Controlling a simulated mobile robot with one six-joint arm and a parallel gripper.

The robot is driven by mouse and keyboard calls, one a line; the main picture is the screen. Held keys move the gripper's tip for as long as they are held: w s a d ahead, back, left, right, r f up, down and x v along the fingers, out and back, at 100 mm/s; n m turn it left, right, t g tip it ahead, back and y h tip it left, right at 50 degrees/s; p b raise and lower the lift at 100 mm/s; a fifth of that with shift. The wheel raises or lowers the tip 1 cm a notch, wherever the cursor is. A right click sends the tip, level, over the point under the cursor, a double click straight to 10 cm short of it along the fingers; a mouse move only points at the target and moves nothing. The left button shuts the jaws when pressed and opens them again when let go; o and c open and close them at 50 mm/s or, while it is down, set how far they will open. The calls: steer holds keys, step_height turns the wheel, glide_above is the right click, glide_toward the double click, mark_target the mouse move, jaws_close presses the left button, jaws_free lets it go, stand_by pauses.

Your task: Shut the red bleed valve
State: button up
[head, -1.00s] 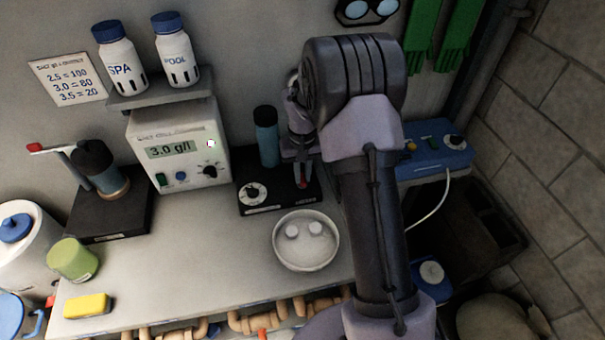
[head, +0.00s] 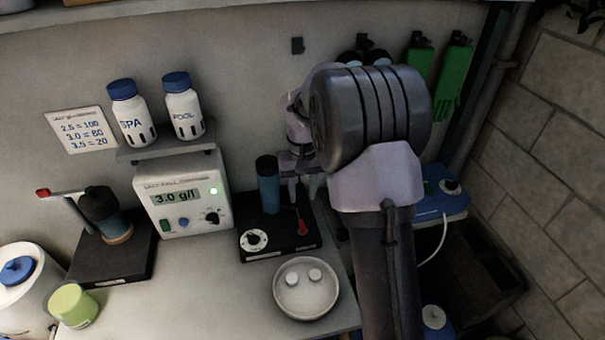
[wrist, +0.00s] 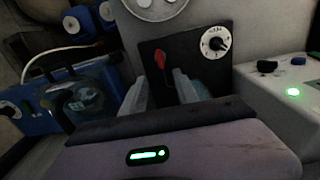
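A small red lever (head: 302,229) sits on the right part of a black base (head: 262,252), beside an upright blue cylinder (head: 268,186). The red lever also shows in the wrist view (wrist: 159,59), just beyond the fingertips. My gripper (head: 304,190) is above and behind the lever, fingers pointing down. In the wrist view my gripper (wrist: 162,82) has its two pale fingers apart, with nothing clearly held between them. The lever appears apart from the fingers. Another red-tipped handle (head: 43,192) is on a separate black stand at the left.
A white dish (head: 307,306) with two white tablets stands in front of the black base. A meter box (head: 182,203) reading 3.0 g/l is to the left. A blue device (head: 440,203) with a white cable is at the right. Clear counter lies left of the dish.

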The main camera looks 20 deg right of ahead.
step_height(320, 180, up, 5)
steer(key=shift+r+p, duration=0.1)
steer(key=shift+p, duration=0.35)
steer(key=s+a+r+t+b, duration=0.3)
steer(key=s+a+r+b, duration=0.3)
steer(key=s+a, duration=0.45)
steer(key=s+a+f+m+t+y+b, duration=0.1)
steer(key=s+a+f+b, duration=0.1)
steer(key=s, duration=0.6)
steer(key=s+a+f+m+t+y+b, duration=0.1)
steer(key=s+a+f+b, duration=0.1)
steer(key=s, duration=0.6)
steer(key=shift+s+a+f+t+b, duration=0.15)
steer(key=shift+a+f+t+b, duration=0.1)
steer(key=shift+f+t+b, duration=0.3)
